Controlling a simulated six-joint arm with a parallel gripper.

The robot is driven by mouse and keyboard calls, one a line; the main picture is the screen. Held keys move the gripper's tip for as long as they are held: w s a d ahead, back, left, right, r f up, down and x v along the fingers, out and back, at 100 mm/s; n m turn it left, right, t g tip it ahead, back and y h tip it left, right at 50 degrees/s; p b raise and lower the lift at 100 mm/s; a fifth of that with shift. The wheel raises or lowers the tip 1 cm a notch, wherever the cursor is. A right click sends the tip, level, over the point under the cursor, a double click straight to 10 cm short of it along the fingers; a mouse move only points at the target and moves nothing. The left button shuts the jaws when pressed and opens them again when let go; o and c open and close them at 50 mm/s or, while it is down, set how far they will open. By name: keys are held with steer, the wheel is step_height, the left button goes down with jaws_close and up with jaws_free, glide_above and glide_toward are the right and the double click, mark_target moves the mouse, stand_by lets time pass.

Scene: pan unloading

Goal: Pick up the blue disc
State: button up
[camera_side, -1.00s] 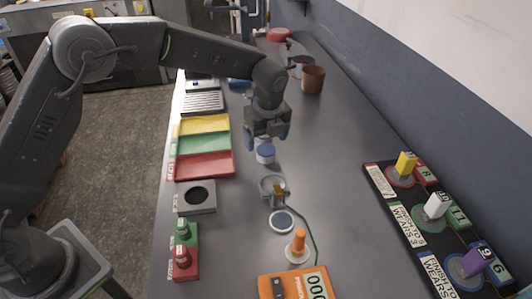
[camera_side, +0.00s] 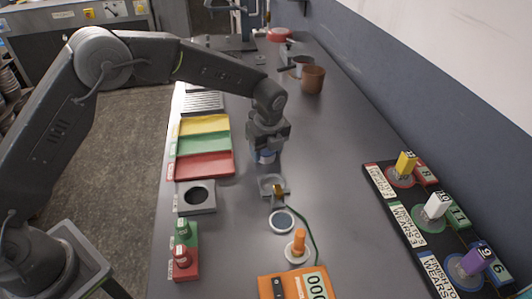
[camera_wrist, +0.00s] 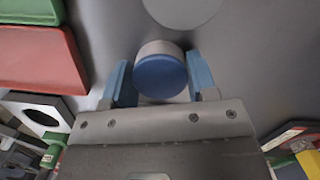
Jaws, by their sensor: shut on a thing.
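The blue disc (camera_side: 264,157) has a blue face and pale sides. It is low over the grey bench, just behind the small metal pan (camera_side: 272,183) in the side view. My gripper (camera_side: 266,148) points down and is shut on it. In the wrist view the disc (camera_wrist: 160,78) lies between the two blue fingers, its blue face towards the camera. I cannot tell whether it still touches the bench.
Yellow, green and red trays (camera_side: 205,164) stand to the left, with a grey block with a round hole (camera_side: 196,196) in front. An orange meter (camera_side: 292,284) is at the front and a labelled rack (camera_side: 430,215) at the right. Bench between the pan and rack is clear.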

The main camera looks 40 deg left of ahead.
steer(key=c, duration=0.3)
